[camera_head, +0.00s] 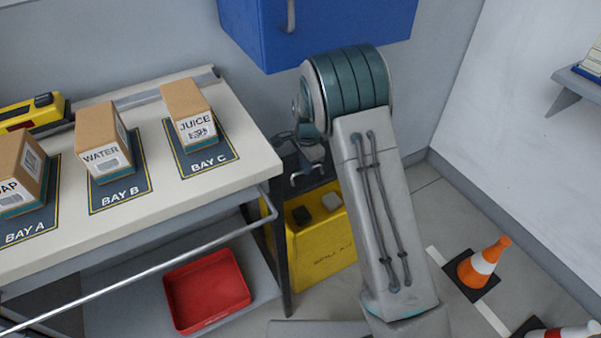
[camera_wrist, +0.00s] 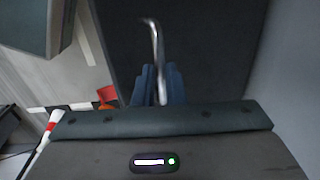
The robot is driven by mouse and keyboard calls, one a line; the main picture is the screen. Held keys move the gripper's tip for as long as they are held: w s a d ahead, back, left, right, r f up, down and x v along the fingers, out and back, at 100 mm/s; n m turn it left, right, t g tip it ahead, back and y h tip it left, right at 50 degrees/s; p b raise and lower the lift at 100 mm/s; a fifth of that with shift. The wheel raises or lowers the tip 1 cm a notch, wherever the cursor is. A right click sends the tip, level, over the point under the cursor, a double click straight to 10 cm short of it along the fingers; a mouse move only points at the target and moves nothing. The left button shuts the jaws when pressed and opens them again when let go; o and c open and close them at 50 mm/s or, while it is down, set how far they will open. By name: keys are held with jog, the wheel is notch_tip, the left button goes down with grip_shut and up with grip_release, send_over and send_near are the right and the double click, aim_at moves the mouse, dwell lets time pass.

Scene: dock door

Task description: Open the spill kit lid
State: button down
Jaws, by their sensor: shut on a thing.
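The yellow spill kit (camera_head: 322,262) stands on the floor right of the bench, partly hidden by my arm and a bench leg. A dark and a paler block show at its upper part. Its dark lid (camera_wrist: 205,45) fills much of the wrist view; my arm hides part of it in the head view, so I cannot tell its exact angle. A curved metal handle (camera_wrist: 153,32) stands out from the lid. My gripper (camera_wrist: 158,85) is shut on this handle, with its blue fingers either side of the bar.
The bench (camera_head: 150,215) with several boxes stands close on the left. A red tray (camera_head: 207,290) lies on its lower shelf. A blue cabinet (camera_head: 330,25) hangs above my arm.

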jog(key=shift+w+a+r+p, duration=0.35)
jog(key=shift+w+a+r, duration=0.4)
jog(key=shift+w, duration=0.15)
jog(key=c, duration=1.8)
grip_release()
jog(key=o, duration=0.3)
jog(key=shift+w+a+f, duration=0.15)
jog(key=shift+w+f, duration=0.05)
jog(key=shift+f, duration=0.05)
jog(key=shift+d+r, duration=0.1)
jog(key=shift+d, duration=0.1)
jog(key=shift+d, duration=0.1)
jog(key=shift+s, duration=0.1)
